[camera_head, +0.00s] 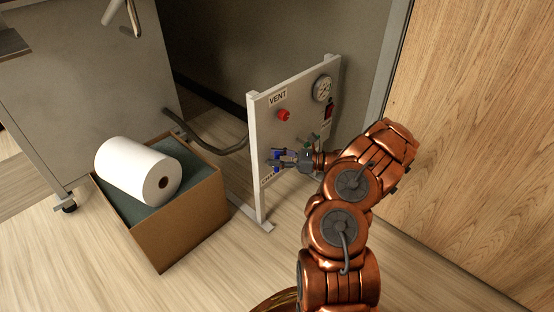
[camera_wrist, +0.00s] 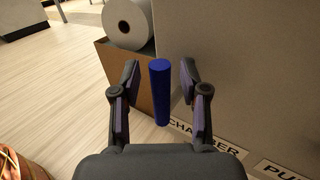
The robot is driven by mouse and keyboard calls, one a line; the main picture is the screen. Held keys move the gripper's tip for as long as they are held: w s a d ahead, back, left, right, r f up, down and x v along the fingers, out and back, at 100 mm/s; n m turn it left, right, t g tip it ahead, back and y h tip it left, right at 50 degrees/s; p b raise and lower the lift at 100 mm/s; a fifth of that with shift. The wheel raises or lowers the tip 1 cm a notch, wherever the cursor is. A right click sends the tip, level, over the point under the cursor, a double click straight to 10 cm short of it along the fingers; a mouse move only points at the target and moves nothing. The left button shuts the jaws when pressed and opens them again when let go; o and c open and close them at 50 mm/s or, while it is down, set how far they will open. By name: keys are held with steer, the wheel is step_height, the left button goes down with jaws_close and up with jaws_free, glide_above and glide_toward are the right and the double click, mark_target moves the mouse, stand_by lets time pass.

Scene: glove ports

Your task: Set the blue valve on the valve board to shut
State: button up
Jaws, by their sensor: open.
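The valve board (camera_head: 298,105) is a pale upright panel on feet in the middle of the head view. The blue valve (camera_head: 276,154) is at its lower left, partly covered by my gripper (camera_head: 283,161). In the wrist view the blue valve's handle (camera_wrist: 160,92) is a bar running up the picture between the two fingers of my gripper (camera_wrist: 160,78). The fingers are open, with a visible gap on each side of the handle. A label reading "CHAMBER" (camera_wrist: 203,138) is to the right of it. How the handle sits against its mount is hidden.
A cardboard box (camera_head: 182,220) with a white roll (camera_head: 135,168) stands left. A wooden panel (camera_head: 475,130) is close on the right.

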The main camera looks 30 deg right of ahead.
jaws_close()
stand_by(0.3)
stand_by(0.4)
